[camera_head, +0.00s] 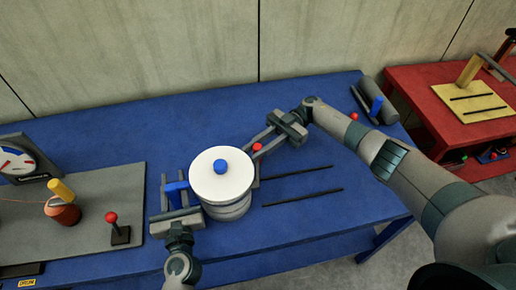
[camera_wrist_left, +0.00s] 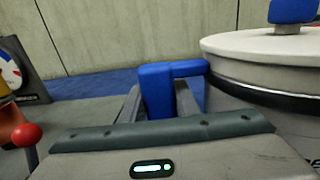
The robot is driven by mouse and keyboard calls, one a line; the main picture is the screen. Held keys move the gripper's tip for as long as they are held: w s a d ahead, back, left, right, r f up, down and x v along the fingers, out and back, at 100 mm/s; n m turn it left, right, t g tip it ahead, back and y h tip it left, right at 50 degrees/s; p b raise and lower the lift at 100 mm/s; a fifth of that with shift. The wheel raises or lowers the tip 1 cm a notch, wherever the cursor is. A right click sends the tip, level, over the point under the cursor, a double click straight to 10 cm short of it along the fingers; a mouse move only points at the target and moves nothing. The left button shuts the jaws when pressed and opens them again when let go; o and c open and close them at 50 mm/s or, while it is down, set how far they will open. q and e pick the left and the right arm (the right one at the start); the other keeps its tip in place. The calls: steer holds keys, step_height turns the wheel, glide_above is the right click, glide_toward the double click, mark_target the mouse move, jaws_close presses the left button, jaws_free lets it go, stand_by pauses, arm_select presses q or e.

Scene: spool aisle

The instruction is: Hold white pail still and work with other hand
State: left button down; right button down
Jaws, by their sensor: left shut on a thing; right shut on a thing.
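The white pail stands upright on the blue table, with a white lid (camera_head: 222,180), a blue lid knob (camera_head: 220,166) and a grey lower body (camera_head: 228,211). A blue side handle (camera_head: 177,192) sticks out on its left. My left gripper (camera_head: 176,199) is shut on this handle; the left wrist view shows the blue handle (camera_wrist_left: 157,88) between the fingers. My right gripper (camera_head: 259,144) reaches in from the upper right and is shut at a small red knob (camera_head: 257,148) beside the pail's right rim. What bears the red knob is mostly hidden.
Two dark slots or rods (camera_head: 300,186) lie right of the pail. A grey board (camera_head: 90,215) on the left carries an orange spool (camera_head: 62,210), a red-knobbed lever (camera_head: 112,218) and a dial (camera_head: 16,162). A grey cylinder (camera_head: 378,99) lies at back right. A red table (camera_head: 420,85) stands beyond.

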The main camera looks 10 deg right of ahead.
steer(key=shift+f, duration=0.25)
steer(key=c, duration=1.5)
jaws_free()
steer(key=shift+s, duration=0.1)
steer(key=shift+c, duration=0.2)
steer(key=shift+d, duration=0.15)
steer(key=shift+w+d, duration=0.35)
steer(key=shift+d, duration=0.3)
steer(key=shift+r+v, duration=0.2)
steer(key=shift+v, duration=2.75)
steer(key=shift+w+a, duration=0.1)
steer(key=shift+w, duration=0.1)
